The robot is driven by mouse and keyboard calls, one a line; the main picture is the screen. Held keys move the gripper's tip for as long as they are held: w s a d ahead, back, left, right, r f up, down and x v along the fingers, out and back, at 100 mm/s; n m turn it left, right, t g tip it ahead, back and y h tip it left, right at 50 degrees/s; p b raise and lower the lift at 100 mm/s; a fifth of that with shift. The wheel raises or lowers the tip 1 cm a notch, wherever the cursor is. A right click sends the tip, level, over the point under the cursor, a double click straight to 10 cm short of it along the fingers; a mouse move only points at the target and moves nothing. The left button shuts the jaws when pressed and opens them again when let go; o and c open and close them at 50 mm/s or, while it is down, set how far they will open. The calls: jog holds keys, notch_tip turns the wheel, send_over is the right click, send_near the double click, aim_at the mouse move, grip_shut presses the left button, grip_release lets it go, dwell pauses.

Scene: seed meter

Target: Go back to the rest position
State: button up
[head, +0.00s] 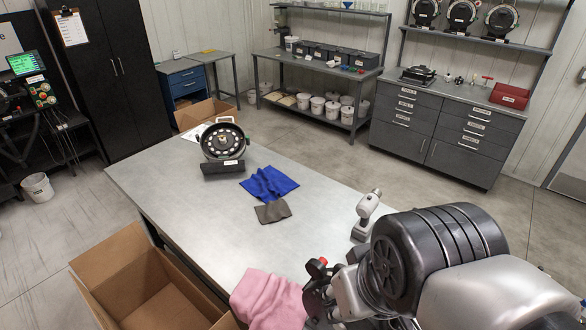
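The seed meter (223,142), a round black housing with a light disc and holes, stands upright on a dark base near the far left end of the grey table (190,205). My arm (435,255) fills the lower right, with a large black joint and silver links. Small metal and black parts with a red tip (323,262) show at its left side, over the near table edge. I cannot make out fingertips there, nor whether my gripper holds anything. The seed meter stands well apart from my arm.
A blue cloth (269,183) and a grey-brown cloth (272,211) lie mid-table. A grey hand tool (366,212) stands by my arm. A pink cloth (268,299) lies at the near edge. An open cardboard box (125,270) is at lower left. The table's left half is mostly clear.

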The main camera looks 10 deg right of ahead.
jog(key=shift+s+a+f+m, duration=0.1)
jog(key=shift+s+a+m, duration=0.15)
jog(key=shift+s+m, duration=0.1)
notch_tip(320, 180, down, 21)
jog(key=b, duration=2)
jog(key=shift+r+b, duration=0.2)
jog(key=shift+b, duration=0.15)
